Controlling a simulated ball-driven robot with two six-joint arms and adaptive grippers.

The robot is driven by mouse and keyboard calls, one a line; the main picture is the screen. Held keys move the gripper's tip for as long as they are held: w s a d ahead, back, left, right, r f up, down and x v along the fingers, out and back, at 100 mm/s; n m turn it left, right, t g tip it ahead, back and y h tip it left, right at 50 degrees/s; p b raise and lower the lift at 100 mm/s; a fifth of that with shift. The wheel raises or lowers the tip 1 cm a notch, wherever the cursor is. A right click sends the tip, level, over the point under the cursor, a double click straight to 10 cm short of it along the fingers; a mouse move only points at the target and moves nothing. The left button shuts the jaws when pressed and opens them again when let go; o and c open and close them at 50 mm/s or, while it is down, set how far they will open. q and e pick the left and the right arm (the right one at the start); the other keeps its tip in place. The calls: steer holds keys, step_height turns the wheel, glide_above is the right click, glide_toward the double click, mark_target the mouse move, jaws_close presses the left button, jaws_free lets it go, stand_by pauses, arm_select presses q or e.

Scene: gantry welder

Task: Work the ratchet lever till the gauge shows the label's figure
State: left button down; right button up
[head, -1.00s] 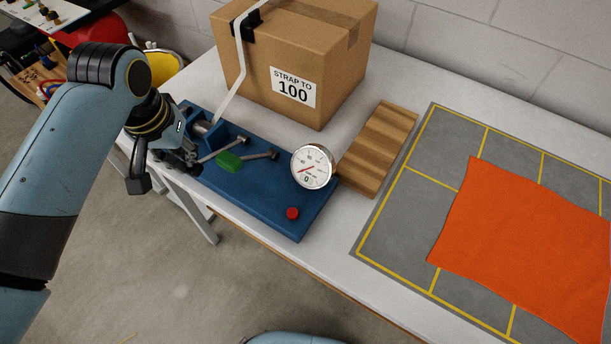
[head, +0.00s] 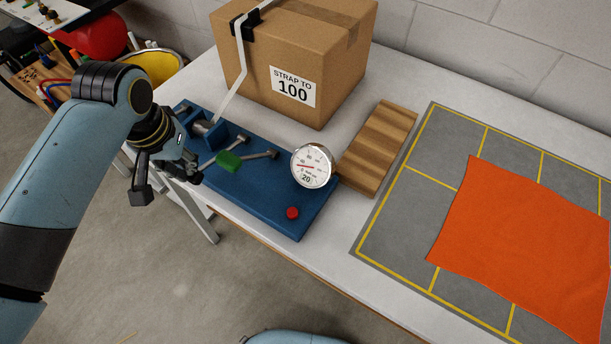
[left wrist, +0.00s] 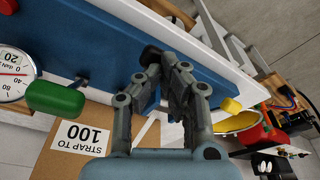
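The blue ratchet base (head: 262,195) lies on the white table. Its ratchet lever (head: 222,152) is a grey rod running toward my left gripper (head: 192,176). In the left wrist view, the fingers (left wrist: 163,75) are close together at the lever's black end knob (left wrist: 152,54) and appear shut on it; the fingers hide part of the contact. The round gauge (head: 312,166) reads 20, and it also shows in the left wrist view (left wrist: 14,75). The label (head: 293,88) on the cardboard box says STRAP TO 100. My right gripper is out of view.
A second rod with a green grip (head: 229,162) sits close beside the lever. A red button (head: 292,213) is near the base's front corner. The cardboard box (head: 335,50), with a white strap (head: 236,85), stands behind. A wooden block (head: 378,150) and an orange cloth (head: 525,235) lie to the right.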

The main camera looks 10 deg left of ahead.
arm_select(q)
steer(key=shift+r, duration=0.1)
step_height(320, 180, up, 2)
steer(key=shift+w+r+p, duration=0.1)
steer(key=shift+r+p, duration=0.05)
steer(key=shift+p, duration=0.5)
steer(key=w+v, duration=0.1)
steer(key=v, duration=0.7)
steer(key=shift+w+r, duration=0.3)
steer(key=shift+r, duration=0.05)
steer(key=shift+a, duration=0.15)
steer(key=w+d+r, duration=0.2)
steer(key=w+r, duration=0.2)
steer(key=s+x, duration=0.1)
steer(key=x, duration=0.5)
steer(key=shift+s+f+b, duration=0.3)
steer(key=shift+s+b, duration=0.1)
steer(key=shift+a, duration=0.15)
